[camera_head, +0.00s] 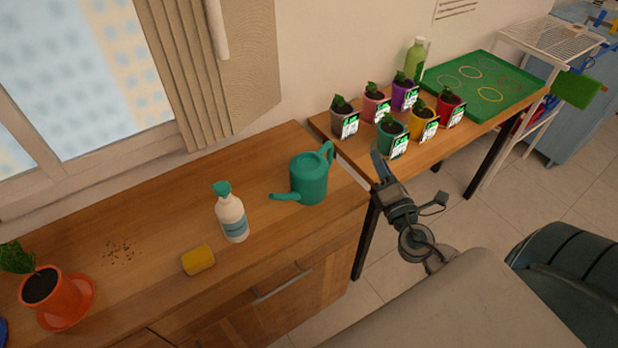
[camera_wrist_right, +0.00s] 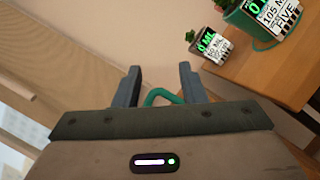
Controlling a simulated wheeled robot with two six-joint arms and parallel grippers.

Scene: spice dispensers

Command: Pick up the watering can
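The teal watering can (camera_head: 309,180) stands upright on the wooden cabinet top, near its right end. Its spout points left and its handle is at the upper right. My right gripper (camera_head: 379,163) is to the right of the can, apart from it in the head view. In the right wrist view, the two fingers of this gripper (camera_wrist_right: 160,76) are spread apart. The curved top of the can's green handle (camera_wrist_right: 163,96) shows between them, and the rest of the can is hidden behind the gripper body. My left gripper is not in view.
A white spray bottle (camera_head: 232,217), a yellow sponge (camera_head: 198,260) and an orange plant pot (camera_head: 54,296) stand left of the can. Several labelled seedling pots, a green bottle (camera_head: 415,60) and a green tray (camera_head: 520,92) are on the side table (camera_head: 352,152).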

